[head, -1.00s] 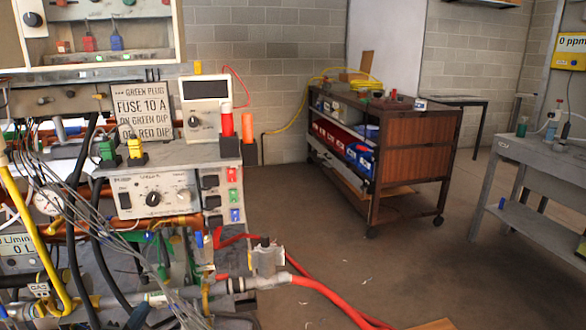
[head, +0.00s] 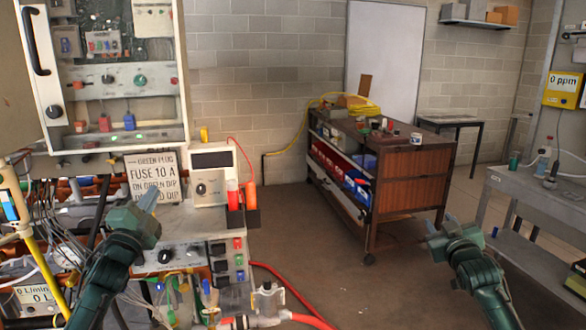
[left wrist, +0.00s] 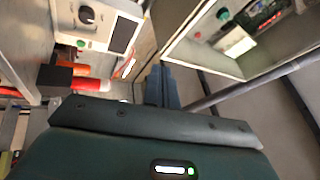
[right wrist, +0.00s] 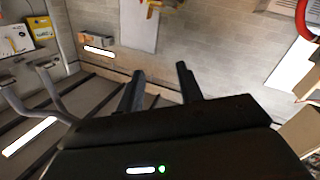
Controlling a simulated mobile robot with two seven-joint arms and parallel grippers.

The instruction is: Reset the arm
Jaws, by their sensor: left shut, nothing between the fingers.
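My left gripper (head: 148,199) is raised in front of the heater test bench, just below the sign and left of the white meter. Its blue-grey fingers lie together in the left wrist view (left wrist: 163,86), with nothing between them. My right gripper (head: 424,240) is over the open floor, in front of the cart's right end. In the right wrist view (right wrist: 162,88) its two dark fingers stand apart, with nothing between them. Both arms reach up from the bottom of the head view.
The bench carries a sign (head: 153,178), a white meter (head: 210,178) and an open-fronted cabinet (head: 150,133). A brown cart (head: 412,180) stands at the back, and a grey table (head: 530,193) at the right. The floor between bench and cart is clear.

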